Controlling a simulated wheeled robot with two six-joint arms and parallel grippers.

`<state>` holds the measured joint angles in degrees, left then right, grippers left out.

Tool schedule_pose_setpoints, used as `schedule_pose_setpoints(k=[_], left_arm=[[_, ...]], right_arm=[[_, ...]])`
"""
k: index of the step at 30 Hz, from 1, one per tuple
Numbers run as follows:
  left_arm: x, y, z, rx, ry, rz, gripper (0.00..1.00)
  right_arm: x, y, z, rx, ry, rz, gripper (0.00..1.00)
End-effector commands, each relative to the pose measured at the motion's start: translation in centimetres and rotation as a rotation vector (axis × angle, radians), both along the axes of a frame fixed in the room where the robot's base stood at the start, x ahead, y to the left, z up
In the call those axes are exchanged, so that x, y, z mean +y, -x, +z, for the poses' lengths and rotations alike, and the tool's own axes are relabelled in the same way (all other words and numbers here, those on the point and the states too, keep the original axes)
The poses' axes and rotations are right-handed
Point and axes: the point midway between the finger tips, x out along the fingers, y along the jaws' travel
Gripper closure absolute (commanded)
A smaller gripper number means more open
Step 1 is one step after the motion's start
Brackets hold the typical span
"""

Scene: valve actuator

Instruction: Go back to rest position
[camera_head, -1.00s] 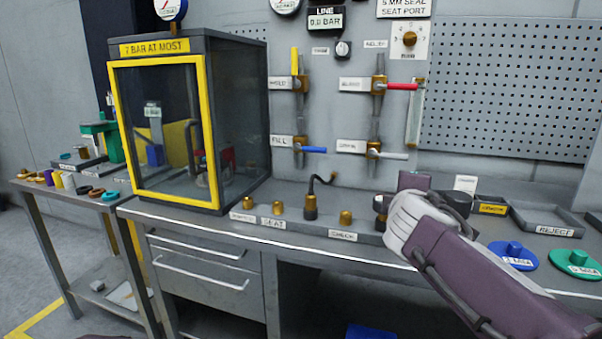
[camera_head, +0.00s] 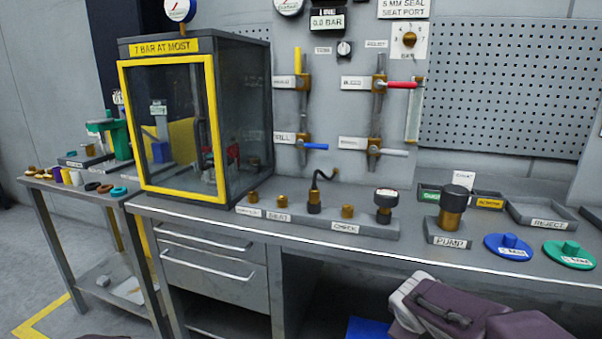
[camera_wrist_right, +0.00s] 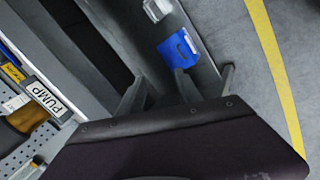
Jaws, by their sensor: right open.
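My right arm (camera_head: 450,312) shows low at the bottom right of the head view, in front of the bench and below its top. In the right wrist view my right gripper (camera_wrist_right: 182,88) has its two grey fingers spread apart, with nothing between them. Its fingertips point toward the floor area under the bench. My left gripper is not in either view.
The grey bench (camera_head: 300,238) carries a yellow-framed test cabinet (camera_head: 170,130), a row of brass fittings, a pump (camera_head: 453,208) and blue and green discs. A blue bin (camera_head: 368,328) sits below; it also shows in the right wrist view (camera_wrist_right: 178,47). A side table (camera_head: 90,193) stands left.

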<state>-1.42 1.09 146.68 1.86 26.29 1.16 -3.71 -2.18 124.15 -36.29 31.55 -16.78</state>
Motion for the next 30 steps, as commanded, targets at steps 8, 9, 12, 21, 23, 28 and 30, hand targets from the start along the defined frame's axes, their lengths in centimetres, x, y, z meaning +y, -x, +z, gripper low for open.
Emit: schedule_pose_setpoints(k=[8,9,12,21,23,28,30], left_arm=[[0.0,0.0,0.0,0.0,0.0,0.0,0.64],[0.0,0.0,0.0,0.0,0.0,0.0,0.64],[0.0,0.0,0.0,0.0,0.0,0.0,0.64],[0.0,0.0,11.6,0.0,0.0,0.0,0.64],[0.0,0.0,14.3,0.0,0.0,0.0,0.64],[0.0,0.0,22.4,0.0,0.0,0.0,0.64],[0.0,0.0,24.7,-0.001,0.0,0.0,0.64]], right_arm=[[3.3,11.7,-11.6,0.277,-0.373,-0.455,0.59],[4.1,13.3,-12.5,0.304,-0.422,-0.534,0.59],[6.2,15.8,-13.9,0.319,-0.572,-0.793,0.59],[6.0,15.3,-2.1,0.307,-0.57,-0.792,0.59],[6.0,15.3,0.6,0.306,-0.569,-0.792,0.59],[6.0,15.3,8.7,0.306,-0.568,-0.79,0.59],[6.0,15.3,11.0,0.306,-0.568,-0.79,0.59]])
